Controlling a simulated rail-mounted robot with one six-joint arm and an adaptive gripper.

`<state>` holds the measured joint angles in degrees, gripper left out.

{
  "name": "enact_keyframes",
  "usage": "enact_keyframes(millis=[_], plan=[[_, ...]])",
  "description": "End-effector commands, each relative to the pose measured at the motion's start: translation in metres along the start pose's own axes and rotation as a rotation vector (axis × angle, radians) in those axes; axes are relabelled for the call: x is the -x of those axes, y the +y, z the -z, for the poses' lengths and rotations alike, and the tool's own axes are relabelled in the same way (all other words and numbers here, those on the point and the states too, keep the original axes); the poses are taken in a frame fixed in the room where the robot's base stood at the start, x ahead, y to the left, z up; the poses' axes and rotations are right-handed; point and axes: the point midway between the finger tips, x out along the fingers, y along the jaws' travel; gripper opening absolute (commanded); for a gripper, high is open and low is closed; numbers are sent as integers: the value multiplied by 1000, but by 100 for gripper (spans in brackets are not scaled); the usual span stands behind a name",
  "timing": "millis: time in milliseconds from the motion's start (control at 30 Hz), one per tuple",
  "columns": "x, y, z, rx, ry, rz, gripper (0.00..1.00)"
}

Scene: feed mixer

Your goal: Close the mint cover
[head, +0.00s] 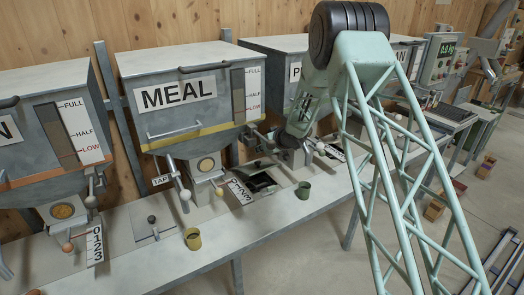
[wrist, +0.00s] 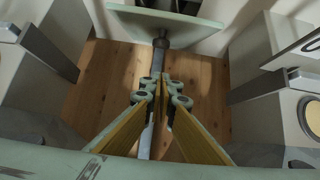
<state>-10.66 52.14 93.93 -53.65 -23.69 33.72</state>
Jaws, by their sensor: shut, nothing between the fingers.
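A pale mint panel (wrist: 165,22), which looks like the mint cover, shows at the top of the wrist view. It stands out at an angle above a short dark round fitting on a grey post. My gripper (wrist: 162,80) is shut and empty below the panel, with a visible gap between them in the picture. I cannot tell how far apart they are in depth. In the head view my wrist is among the hoppers behind my arm, and I cannot make out the mint cover or my fingertips there.
The MEAL hopper (head: 178,92) stands left of my arm, with grey hopper bodies close on both sides in the wrist view. A dark green cup (head: 303,190), a yellow cup (head: 193,238) and a black tray (head: 262,182) are on the bench (head: 235,225). A wooden wall is behind.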

Motion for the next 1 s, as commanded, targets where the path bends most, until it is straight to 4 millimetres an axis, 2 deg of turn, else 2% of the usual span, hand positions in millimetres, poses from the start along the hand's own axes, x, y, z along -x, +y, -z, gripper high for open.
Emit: enact_keyframes(millis=[367, 700, 1000], plan=[[-33, -1, 0, 0, 0, 0, 0], [-39, 0, -28, -1, 0, 0, 0], [-41, 0, -39, -1, 0, -1, 0]])
